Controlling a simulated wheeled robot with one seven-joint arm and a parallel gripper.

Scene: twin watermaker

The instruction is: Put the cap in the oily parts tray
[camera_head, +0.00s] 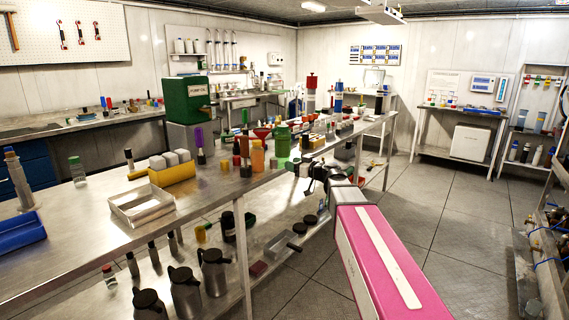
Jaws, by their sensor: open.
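My arm reaches from the lower right toward the right edge of the long steel bench (240,190). My gripper (300,168) is small and dark in this view, open, beside the clustered bottles and parts on the bench. I cannot make out the cap; it may be among these small items or hidden by my gripper. An empty-looking shallow metal tray (122,219) stands on the near left of the bench. Another shallow metal tray (270,252) lies on the lower shelf. No label shows which one is the oily parts tray.
A green pump oil can (198,100), an orange bottle (257,158), a green bottle (282,142) and a yellow box (172,175) crowd the bench. Dark jugs (185,292) stand below. A blue bin (22,234) is at far left. Floor (455,215) to the right is clear.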

